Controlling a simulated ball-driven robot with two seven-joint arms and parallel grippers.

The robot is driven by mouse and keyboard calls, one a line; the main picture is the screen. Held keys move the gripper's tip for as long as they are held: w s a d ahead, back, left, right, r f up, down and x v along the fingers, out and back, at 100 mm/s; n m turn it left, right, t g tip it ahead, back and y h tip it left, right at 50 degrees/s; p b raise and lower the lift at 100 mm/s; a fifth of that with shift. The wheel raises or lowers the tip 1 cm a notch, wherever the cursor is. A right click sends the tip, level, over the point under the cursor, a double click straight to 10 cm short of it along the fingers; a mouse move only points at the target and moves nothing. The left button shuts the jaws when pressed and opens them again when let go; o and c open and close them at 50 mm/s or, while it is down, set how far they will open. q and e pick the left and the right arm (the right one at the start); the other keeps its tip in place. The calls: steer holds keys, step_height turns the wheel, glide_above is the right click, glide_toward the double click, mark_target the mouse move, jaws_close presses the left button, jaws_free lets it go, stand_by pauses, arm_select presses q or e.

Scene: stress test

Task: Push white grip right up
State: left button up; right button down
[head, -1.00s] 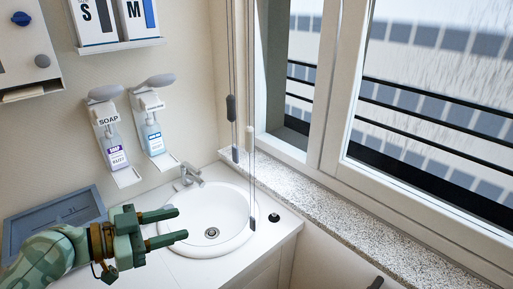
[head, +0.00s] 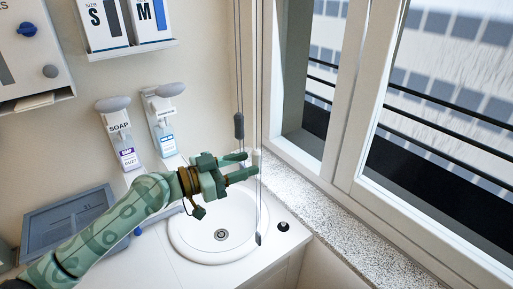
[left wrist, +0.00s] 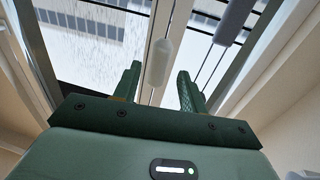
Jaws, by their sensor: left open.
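The white grip (head: 257,159) hangs on a thin cord in front of the window frame, beside the fingertips of my left gripper (head: 252,163). In the left wrist view the white grip (left wrist: 159,62) shows upright between the two green fingers (left wrist: 158,85), with clear space on both sides. My left gripper is open, its fingers pointing at the cords, and holds nothing. A dark grey grip (head: 239,125) hangs higher on the left cord and also shows at the upper right of the left wrist view (left wrist: 235,20). My right gripper is not in view.
Another dark grip (head: 258,239) hangs low over the sink's (head: 186,248) right rim. Soap dispensers (head: 121,135) are on the wall to the left. The window frame (head: 352,120) and speckled sill (head: 335,215) lie just beyond the cords. A grey tray (head: 45,228) lies at left.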

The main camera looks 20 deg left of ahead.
mark_target(257, 161)
arm_select(q)
steer(key=x, duration=0.2)
steer(key=shift+w+d+r+p, duration=0.1)
steer(key=shift+d+r+p, duration=0.05)
steer(key=shift+d+p, duration=0.25)
steer(key=shift+w+d, duration=0.3)
steer(key=shift+w, duration=0.2)
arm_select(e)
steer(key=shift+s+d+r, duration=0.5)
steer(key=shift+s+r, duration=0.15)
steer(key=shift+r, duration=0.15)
arm_select(q)
steer(key=shift+s+d, duration=0.1)
